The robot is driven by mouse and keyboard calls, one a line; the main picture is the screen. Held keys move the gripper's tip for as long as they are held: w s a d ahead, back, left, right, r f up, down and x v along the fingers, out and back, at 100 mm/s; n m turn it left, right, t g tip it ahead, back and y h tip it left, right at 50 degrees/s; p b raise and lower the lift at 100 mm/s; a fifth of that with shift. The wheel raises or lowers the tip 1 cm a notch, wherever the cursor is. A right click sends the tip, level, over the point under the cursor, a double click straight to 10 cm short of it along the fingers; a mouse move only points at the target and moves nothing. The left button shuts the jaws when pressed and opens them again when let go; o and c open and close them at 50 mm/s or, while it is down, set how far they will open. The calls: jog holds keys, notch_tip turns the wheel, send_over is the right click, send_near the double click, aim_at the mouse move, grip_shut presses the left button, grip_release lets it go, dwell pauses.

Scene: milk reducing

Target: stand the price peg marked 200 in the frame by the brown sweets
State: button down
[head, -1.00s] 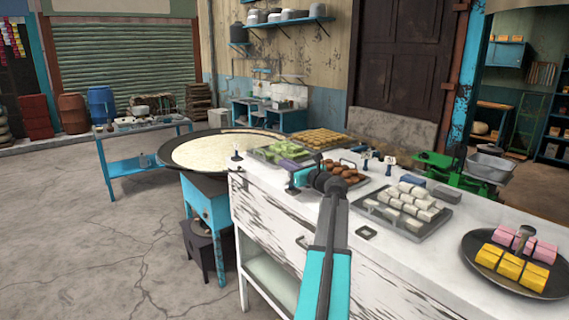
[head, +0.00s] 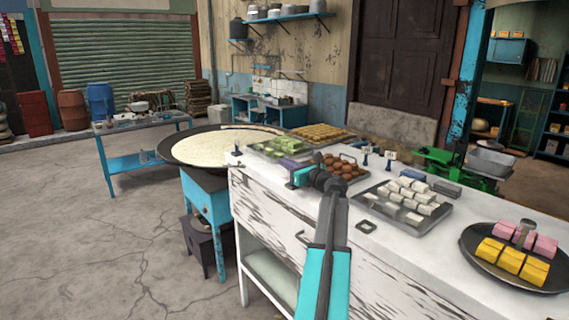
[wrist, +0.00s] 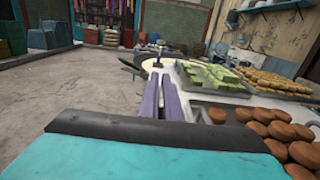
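My gripper (head: 291,185) is over the left end of the white counter, in front of the sweet trays. In the wrist view its two purple fingers (wrist: 161,96) point forward with a narrow gap and nothing clearly held between them. A small dark peg (head: 237,150) stands at the counter's far left corner; it also shows just beyond the fingertips in the wrist view (wrist: 158,57). Its marking cannot be read. The brown sweets (head: 341,168) lie on a tray right of my gripper. A small dark square frame (head: 366,226) lies on the counter front, near the white sweets.
Two labelled pegs (head: 390,157) stand behind the brown sweets, too small to read. Trays of green sweets (head: 283,146) and white sweets (head: 408,200) are close by. A green scale (head: 452,167) stands behind. A wide pan (head: 225,147) is beyond the counter's left end.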

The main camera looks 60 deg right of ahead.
jog(key=shift+f, duration=0.1)
dwell(0.3)
jog(key=c, duration=1.9)
grip_release()
jog(key=shift+s, duration=0.1)
jog(key=b+v, duration=0.3)
jog(key=v, duration=1)
jog(key=shift+s+a, duration=0.25)
jog(key=shift+r, duration=0.2)
